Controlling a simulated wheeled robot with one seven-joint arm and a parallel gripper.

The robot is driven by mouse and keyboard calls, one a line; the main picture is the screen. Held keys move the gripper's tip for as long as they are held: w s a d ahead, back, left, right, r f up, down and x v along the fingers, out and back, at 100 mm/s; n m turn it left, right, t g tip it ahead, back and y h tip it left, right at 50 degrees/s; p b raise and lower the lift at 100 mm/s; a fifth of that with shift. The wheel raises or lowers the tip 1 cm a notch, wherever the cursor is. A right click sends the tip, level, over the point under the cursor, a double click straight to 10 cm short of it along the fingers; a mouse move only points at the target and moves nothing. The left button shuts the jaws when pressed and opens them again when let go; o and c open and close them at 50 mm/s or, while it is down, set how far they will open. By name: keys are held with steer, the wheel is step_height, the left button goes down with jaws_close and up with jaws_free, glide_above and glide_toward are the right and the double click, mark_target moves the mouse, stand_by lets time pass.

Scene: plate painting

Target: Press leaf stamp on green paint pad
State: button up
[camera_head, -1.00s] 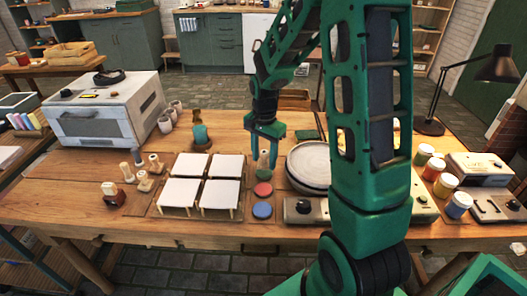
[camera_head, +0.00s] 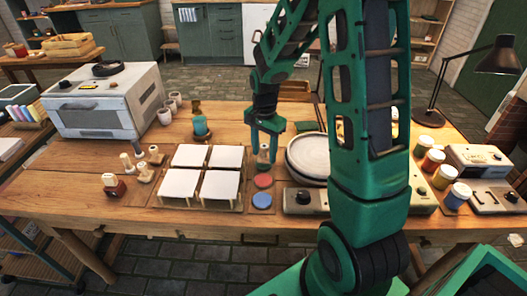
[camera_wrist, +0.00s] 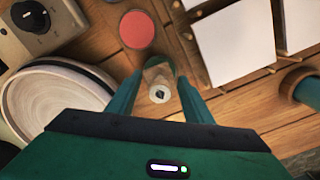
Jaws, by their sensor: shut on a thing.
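My gripper (camera_head: 264,150) is shut on the leaf stamp (camera_wrist: 158,94), whose pale round handle top carries a small dark leaf mark. In the head view the stamp (camera_head: 263,156) stands upright between my fingers, at the far end of the row of pads. The green paint pad (camera_wrist: 179,68) shows only as a green edge beside the stamp's wooden base in the wrist view. The stamp is over this pad and covers most of it. I cannot tell for sure whether they touch.
The red pad (camera_head: 263,181) and blue pad (camera_head: 262,201) lie nearer in the same row. White square tiles (camera_head: 180,184) on stands are to the left. A round pale plate (camera_head: 306,155) is close on the right. Other stamps (camera_head: 147,172) stand farther left.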

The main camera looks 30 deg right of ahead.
steer(key=shift+f, duration=0.5)
stand_by(1.3)
steer(key=shift+r, duration=0.1)
steer(key=shift+r, duration=3.45)
